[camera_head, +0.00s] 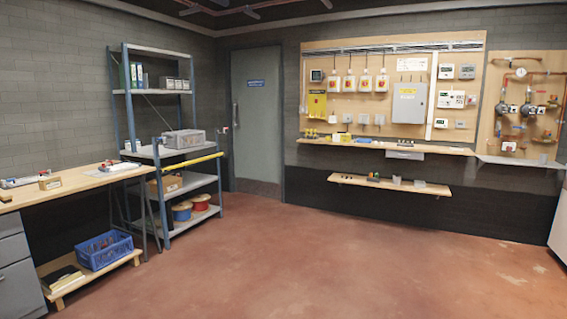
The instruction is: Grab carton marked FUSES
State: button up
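No lettering reading FUSES is legible from here. A small brown carton (49,183) with a pale label sits on the wooden workbench at the left. Another small brown item (5,198) lies at the bench's left edge, partly cut off by the frame. A larger open brown cardboard box (166,184) stands on a middle shelf of the blue rack. I cannot tell which of these is the carton marked FUSES. My gripper is not in view.
The workbench (75,184) runs along the left, with a blue crate (103,252) on a low shelf under it. The blue rack (135,170) stands beyond it. Wall shelves (385,146) hold small parts under the wall panels. The reddish floor (320,260) is clear.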

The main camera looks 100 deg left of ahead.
aim_at(48, 183)
jog(key=u, duration=4.45)
jog(key=i+j, duration=0.1)
jog(key=i, duration=1.4)
jog(key=i+j+z, duration=0.1)
jog(key=i, duration=0.65)
jog(key=i+j, duration=0.2)
jog(key=i, duration=0.55)
jog(key=i+j, duration=0.15)
jog(key=i, duration=0.6)
